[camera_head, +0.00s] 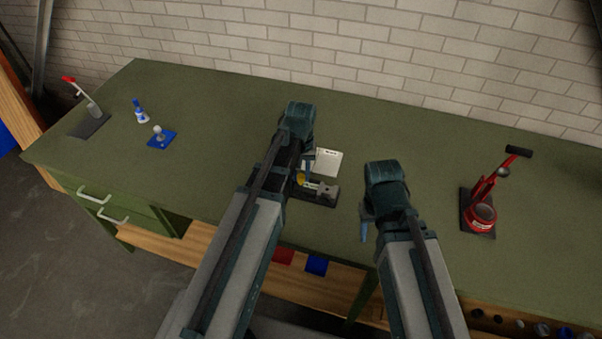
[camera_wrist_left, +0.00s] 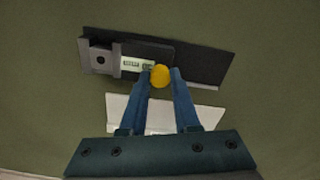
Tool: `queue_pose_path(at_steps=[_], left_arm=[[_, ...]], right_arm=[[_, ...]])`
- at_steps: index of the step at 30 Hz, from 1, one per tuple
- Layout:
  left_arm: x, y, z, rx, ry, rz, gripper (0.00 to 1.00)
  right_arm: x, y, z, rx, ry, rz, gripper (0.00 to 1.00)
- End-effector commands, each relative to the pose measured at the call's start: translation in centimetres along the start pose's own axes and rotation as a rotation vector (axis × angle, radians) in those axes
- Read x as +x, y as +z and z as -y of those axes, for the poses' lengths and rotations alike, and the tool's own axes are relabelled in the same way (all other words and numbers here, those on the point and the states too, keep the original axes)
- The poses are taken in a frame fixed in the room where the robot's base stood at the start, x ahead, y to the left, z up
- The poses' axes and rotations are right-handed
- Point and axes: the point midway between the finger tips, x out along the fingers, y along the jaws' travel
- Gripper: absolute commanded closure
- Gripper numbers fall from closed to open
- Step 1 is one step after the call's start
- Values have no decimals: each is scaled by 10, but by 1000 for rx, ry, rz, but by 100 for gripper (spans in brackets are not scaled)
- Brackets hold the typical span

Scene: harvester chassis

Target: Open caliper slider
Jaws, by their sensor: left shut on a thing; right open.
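The caliper lies on a dark base in front of my left arm; its grey jaw end (camera_head: 325,190) shows in the head view. In the left wrist view, its grey jaw block (camera_wrist_left: 101,58) is at the left, with a pale display (camera_wrist_left: 132,63) beside it. My left gripper (camera_wrist_left: 161,73) has its blue fingers on either side of a round yellow knob (camera_wrist_left: 160,77) on the slider and is shut on it. My left arm hides part of the caliper in the head view. My right gripper (camera_head: 364,229) is open and empty above the bench, right of the caliper.
A white card (camera_head: 323,163) lies behind the caliper. A red press (camera_head: 482,212) stands at the right of the green bench (camera_head: 220,140). At the left are a blue-based joystick-like item (camera_head: 161,137), a blue-and-white item (camera_head: 141,112) and a red-handled lever (camera_head: 87,98).

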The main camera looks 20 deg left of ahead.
Motion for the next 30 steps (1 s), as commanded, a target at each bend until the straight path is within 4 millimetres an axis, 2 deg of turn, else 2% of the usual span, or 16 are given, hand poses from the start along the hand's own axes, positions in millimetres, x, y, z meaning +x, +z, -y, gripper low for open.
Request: queue_pose_path(at_steps=[10, 19, 26, 27, 30], left_arm=[[0, 0, 1, 0, 0, 0, 100], [0, -10, 37, -3, -1, 0, 100], [0, -10, 37, 0, 0, 0, 100], [0, -10, 37, 0, 0, 0, 68], [0, -10, 37, 0, 0, 0, 50]], right_arm=[[0, 0, 0, 0, 0, 0, 50], [0, 0, 0, 0, 0, 0, 50], [0, 0, 0, 0, 0, 0, 50], [0, 0, 0, 0, 0, 0, 50], [0, 0, 0, 0, 0, 0, 50]])
